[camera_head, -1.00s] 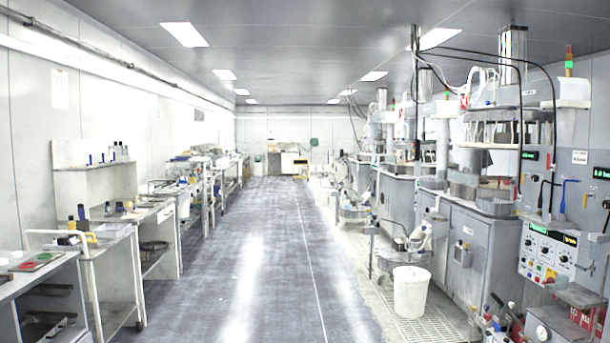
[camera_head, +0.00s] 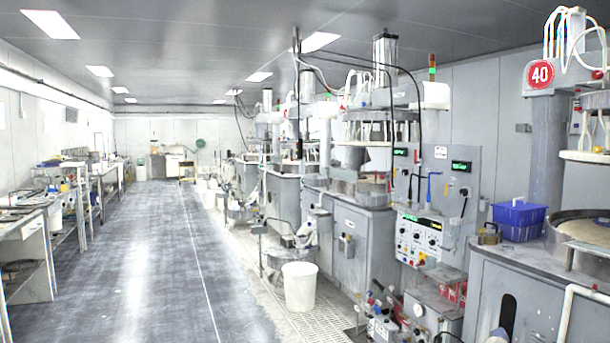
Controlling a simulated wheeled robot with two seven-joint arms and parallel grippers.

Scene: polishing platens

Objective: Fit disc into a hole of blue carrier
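No blue carrier and no loose disc can be made out in this view. A round polishing machine bowl (camera_head: 590,228) with a pale flat surface inside sits on a grey cabinet at the right edge, cut off by the frame. Another round metal machine bowl (camera_head: 350,186) stands farther back on the row of machines. Neither of my grippers is in view.
A blue basket (camera_head: 517,219) stands on the grey cabinet (camera_head: 520,268) at right. A white bucket (camera_head: 299,287) stands on the floor grating. Benches (camera_head: 28,240) line the left wall. The aisle floor (camera_head: 150,270) is clear.

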